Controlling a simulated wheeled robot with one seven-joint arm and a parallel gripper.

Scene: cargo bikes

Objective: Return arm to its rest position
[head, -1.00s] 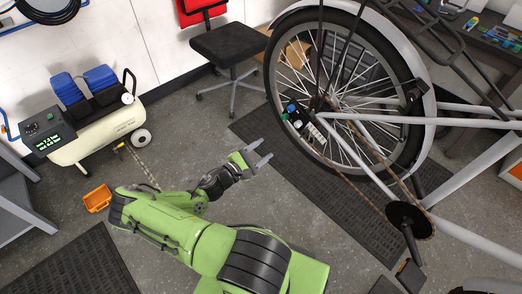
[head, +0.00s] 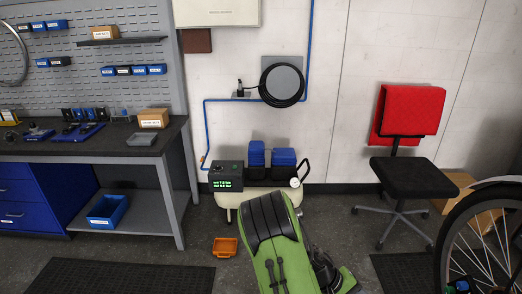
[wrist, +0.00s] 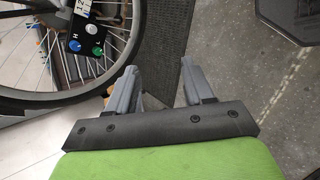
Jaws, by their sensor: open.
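My gripper (wrist: 158,78) shows in the wrist view with its two grey fingers apart and nothing between them. Grey floor and a dark mat lie beyond the fingers. In the head view my green arm stands at the bottom centre, folded, with its wrist low at the right. The gripper's fingers cannot be made out there. The bike wheel (wrist: 62,97) fills the upper left of the wrist view, with a small control box with a blue and a green knob (wrist: 86,32) near it.
A workbench (head: 150,147) is at the left. A red-backed chair (head: 412,178) and the bike wheel (head: 447,240) are at the right.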

